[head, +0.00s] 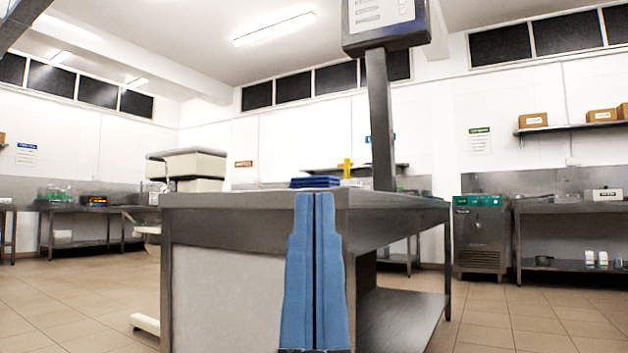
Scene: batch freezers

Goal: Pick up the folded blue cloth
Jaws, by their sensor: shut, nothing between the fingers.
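The folded blue cloth (315,182) lies flat in a low stack on top of the steel counter (240,200), near the middle of the head view. My gripper (314,197) has two long blue fingers pointing up and away in the picture, pressed together with only a thin dark line between them. It is shut and empty. The fingertips show just below the cloth in the picture, in front of the counter's edge, apart from the cloth. The fingers hide part of the counter's front corner.
A grey post with a sign (379,120) rises from the counter just right of the cloth. A small yellow item (347,168) is behind the cloth. A lower shelf (400,318) juts out right. Tiled floor is open both sides.

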